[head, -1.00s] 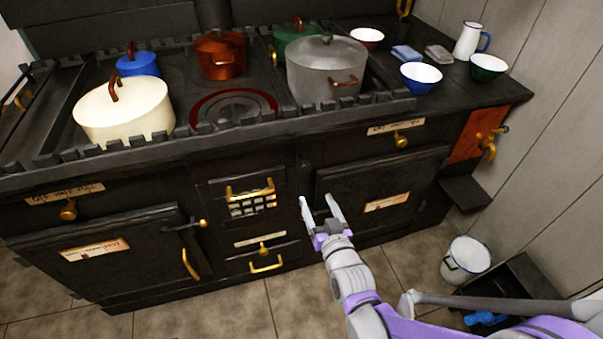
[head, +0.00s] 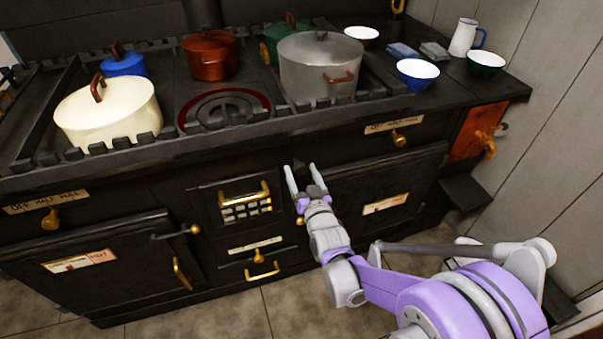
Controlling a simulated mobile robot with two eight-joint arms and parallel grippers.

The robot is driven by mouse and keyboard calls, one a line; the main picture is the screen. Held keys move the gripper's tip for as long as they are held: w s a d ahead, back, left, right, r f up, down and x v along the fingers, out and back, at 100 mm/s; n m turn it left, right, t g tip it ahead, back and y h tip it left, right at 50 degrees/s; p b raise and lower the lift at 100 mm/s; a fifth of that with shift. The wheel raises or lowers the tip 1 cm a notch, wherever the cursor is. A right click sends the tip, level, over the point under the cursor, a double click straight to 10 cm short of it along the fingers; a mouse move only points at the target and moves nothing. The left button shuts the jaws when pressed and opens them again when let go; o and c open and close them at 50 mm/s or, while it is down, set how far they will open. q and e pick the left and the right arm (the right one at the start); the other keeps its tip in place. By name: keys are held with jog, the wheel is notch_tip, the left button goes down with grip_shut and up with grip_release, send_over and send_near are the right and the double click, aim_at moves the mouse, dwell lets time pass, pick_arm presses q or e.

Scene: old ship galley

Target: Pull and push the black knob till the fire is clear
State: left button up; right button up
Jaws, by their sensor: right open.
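The black stove fills the view. A small dark shape that looks like the black knob (head: 301,163) sits on the stove front, right of the fire grate; it is hard to make out against the black metal. My right gripper (head: 301,169) is open, its two pale fingers pointing at the stove front, one on each side of this dark shape. I cannot tell whether they touch it. The fire grate (head: 246,210) shows pale lumps behind bars, under a brass handle (head: 244,193). My left gripper is not in view.
On the stovetop stand a cream pot (head: 108,113), a grey pot (head: 319,70), a copper pot (head: 209,56) and a blue pot (head: 122,65). Bowls and a white jug (head: 464,38) stand at the right. An oven door (head: 375,185) lies right of my gripper. A brass tap (head: 487,143) juts out at right.

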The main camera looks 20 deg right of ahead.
grip_shut()
dwell(0.4)
dwell(1.1)
